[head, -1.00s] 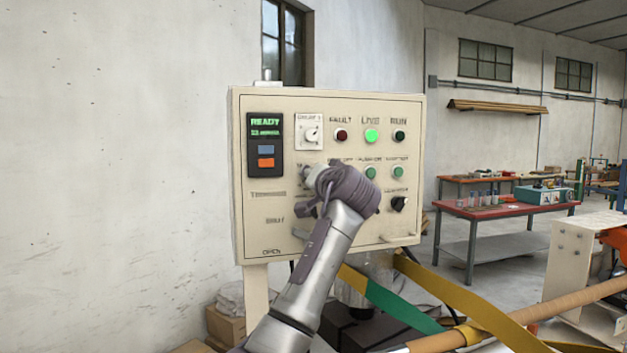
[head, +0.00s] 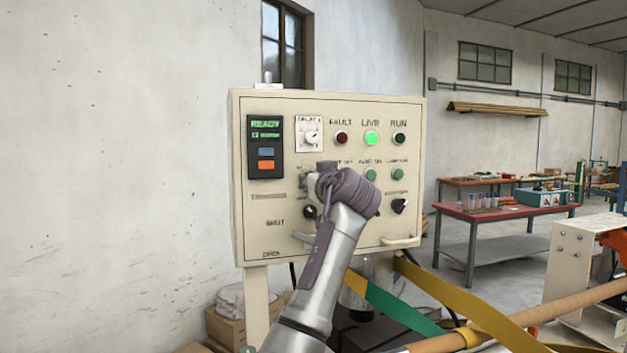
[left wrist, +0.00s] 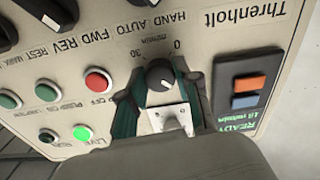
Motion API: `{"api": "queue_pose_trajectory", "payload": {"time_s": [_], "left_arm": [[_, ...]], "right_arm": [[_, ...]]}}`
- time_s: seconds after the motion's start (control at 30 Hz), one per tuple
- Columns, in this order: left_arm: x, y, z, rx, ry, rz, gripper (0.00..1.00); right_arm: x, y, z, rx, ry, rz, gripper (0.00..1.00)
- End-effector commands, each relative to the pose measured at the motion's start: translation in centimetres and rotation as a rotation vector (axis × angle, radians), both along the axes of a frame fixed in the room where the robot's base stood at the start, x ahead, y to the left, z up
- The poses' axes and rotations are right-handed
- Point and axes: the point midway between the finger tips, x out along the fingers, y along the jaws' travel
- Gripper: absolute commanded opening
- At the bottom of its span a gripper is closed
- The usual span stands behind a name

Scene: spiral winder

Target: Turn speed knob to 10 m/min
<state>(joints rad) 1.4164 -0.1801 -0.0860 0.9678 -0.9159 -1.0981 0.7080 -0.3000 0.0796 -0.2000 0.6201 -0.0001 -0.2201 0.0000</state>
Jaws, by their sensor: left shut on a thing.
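The beige control panel (head: 285,235) stands upright in front of me. In the left wrist view, upside down, the black speed knob (left wrist: 160,75) sits by a scale marked 0, 30 and m/min. My left gripper (left wrist: 160,85) is shut on this knob, one dark finger with a teal pad on each side. In the head view my left gripper (head: 314,180) covers the knob. The display (head: 265,130) reads READY in green with a small line below; its digits are too small to be sure of. My right gripper is not in view.
A white square plate with a knob (head: 309,134) is just above my gripper. A black selector (head: 309,212) is below it. Lamps and green buttons (head: 370,174) are to the right. A handle (head: 400,241) juts out at the panel's lower right.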

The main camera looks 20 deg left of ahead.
Motion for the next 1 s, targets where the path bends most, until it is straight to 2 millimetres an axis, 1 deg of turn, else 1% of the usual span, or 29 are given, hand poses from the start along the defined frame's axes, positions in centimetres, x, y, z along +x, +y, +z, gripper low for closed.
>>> {"api": "queue_pose_trajectory", "payload": {"time_s": [0.03,0.5,0.53,0.67,0.7,1.0], "left_arm": [[0.10,-0.01,-0.39,-0.008,0.003,0.000,0.00],[0.10,-0.01,-0.39,-0.020,-0.005,0.000,0.00],[0.10,-0.01,-0.39,-0.020,-0.005,0.000,0.34],[0.08,-0.02,-0.32,-0.019,-0.006,0.001,0.56],[0.07,-0.02,-0.28,-0.019,-0.007,0.000,0.57],[-0.08,-0.13,-0.10,-0.017,-0.010,-0.001,0.57]], "right_arm": [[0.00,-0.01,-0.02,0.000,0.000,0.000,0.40],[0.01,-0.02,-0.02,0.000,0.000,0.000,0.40],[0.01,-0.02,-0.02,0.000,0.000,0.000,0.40],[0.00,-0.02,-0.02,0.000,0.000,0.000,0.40],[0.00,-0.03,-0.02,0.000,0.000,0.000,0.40],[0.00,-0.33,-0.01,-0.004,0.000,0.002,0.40]]}}
